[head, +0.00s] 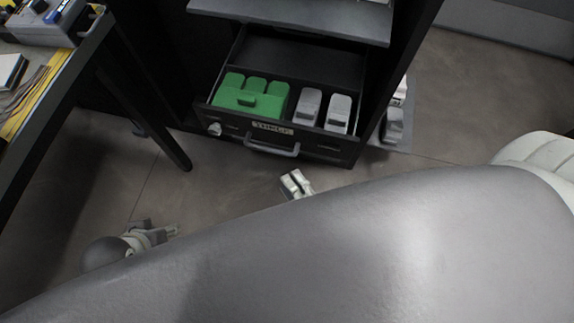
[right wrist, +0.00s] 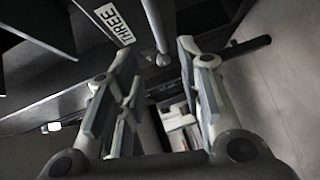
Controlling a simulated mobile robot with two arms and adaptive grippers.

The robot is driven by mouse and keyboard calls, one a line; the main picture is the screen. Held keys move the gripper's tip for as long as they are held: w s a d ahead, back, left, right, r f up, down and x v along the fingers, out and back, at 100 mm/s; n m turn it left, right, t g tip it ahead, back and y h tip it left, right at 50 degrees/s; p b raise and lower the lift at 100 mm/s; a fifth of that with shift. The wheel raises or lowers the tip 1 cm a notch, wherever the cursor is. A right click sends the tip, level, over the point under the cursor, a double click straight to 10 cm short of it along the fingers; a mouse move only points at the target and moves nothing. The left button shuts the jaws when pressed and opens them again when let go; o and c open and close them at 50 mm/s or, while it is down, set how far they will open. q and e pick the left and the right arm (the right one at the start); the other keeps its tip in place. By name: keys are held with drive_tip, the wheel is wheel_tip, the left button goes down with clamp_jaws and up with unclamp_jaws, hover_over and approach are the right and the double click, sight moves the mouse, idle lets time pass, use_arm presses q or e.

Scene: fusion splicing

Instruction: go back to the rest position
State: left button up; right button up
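My right gripper (head: 296,184) is below and in front of the open drawer in the head view, apart from its handle (head: 271,149). In the right wrist view its two fingers (right wrist: 157,68) stand apart, with nothing held between them. My left gripper (head: 160,235) is low at the left of the head view, over the floor. Its fingers are small and seen from the side, so I cannot tell if they are open. My large grey arm link hides the lower part of the head view.
A table (head: 92,62) with tools stands at the left. Open floor (head: 465,95) lies to the right.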

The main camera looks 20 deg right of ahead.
idle(0.7)
